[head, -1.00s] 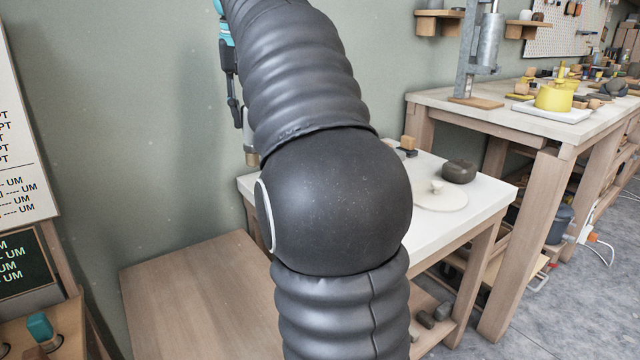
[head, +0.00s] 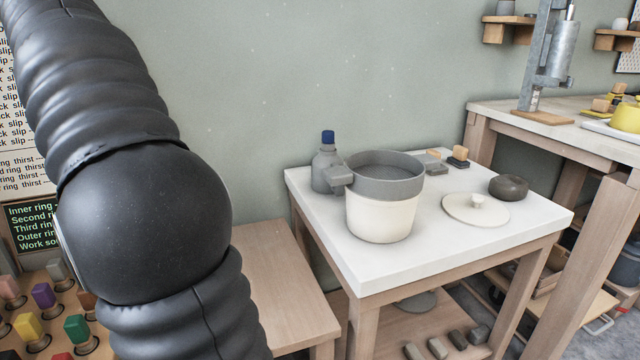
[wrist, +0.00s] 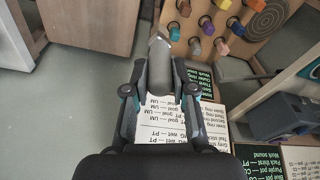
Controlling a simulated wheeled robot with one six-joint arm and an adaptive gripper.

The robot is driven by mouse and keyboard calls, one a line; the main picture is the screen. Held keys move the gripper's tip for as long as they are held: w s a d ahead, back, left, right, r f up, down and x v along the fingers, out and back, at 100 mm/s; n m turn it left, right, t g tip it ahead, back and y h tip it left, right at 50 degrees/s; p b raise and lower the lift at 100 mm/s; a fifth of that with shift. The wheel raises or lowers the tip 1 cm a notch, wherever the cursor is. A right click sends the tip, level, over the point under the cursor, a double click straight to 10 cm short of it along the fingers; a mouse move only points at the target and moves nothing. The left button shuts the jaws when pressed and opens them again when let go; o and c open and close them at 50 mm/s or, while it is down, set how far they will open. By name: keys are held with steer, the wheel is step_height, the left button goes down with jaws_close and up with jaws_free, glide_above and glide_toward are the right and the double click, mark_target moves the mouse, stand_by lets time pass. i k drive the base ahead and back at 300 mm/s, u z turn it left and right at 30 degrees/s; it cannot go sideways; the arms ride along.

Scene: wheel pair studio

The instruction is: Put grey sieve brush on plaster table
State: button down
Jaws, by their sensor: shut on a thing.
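The grey sieve brush (wrist: 160,72) is a grey, roughly cylindrical piece with a pale tip in the wrist view. My gripper (wrist: 159,85) is shut on it, with one dark finger on each side. The brush is held above the floor and printed sheets, near a rack of coloured pieces. The plaster table (head: 455,248) is the white-topped wooden table right of centre in the head view. My gripper and the brush do not show in the head view, where my arm fills the left side.
On the plaster table stand a cream pot (head: 382,218) with a grey sieve (head: 385,180), a grey bottle (head: 326,172), a round lid (head: 476,209), a dark bowl (head: 508,187) and small blocks. Its front edge is clear. A lower wooden bench (head: 275,290) adjoins it on the left.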

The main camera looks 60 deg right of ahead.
mark_target(440, 213)
steer(key=k, duration=1.3)
steer(key=z, duration=1.55)
steer(key=i, duration=0.5)
